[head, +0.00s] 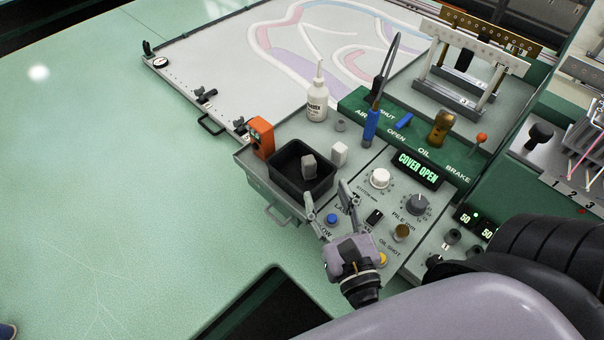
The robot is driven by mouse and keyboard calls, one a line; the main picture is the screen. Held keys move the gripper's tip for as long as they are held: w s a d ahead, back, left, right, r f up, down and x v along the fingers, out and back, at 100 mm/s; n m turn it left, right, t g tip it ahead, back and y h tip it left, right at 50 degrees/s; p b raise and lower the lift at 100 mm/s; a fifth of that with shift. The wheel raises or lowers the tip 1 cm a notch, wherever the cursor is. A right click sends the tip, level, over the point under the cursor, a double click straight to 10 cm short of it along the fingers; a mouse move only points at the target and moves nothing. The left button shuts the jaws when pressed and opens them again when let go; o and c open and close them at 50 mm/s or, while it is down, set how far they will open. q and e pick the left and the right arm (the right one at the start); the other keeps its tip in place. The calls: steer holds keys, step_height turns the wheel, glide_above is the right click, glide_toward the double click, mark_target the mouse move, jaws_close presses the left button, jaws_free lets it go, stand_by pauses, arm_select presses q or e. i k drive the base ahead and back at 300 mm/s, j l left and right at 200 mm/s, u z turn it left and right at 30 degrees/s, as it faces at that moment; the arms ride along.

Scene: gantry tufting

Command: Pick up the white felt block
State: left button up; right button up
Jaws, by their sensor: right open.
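A small white block (339,154), which looks like the felt block, stands on the grey console top just right of the black tray (290,190). A grey block (309,166) stands inside that tray. My right gripper (327,193) is open and empty, its two fingers spread and pointing up the picture. The fingertips are near the tray's front right corner, below the white block in the picture and apart from it. My left gripper is not in view.
An orange device (261,138) stands left of the tray, and a white bottle (317,100) is behind it. A blue-handled tool (371,125) stands right of the white block. Knobs and a "COVER OPEN" display (418,168) fill the panel on the right.

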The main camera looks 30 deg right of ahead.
mark_target(338, 151)
steer(key=k+j, duration=0.15)
steer(key=k, duration=0.35)
steer(key=k+j, duration=0.15)
steer(key=k, duration=0.35)
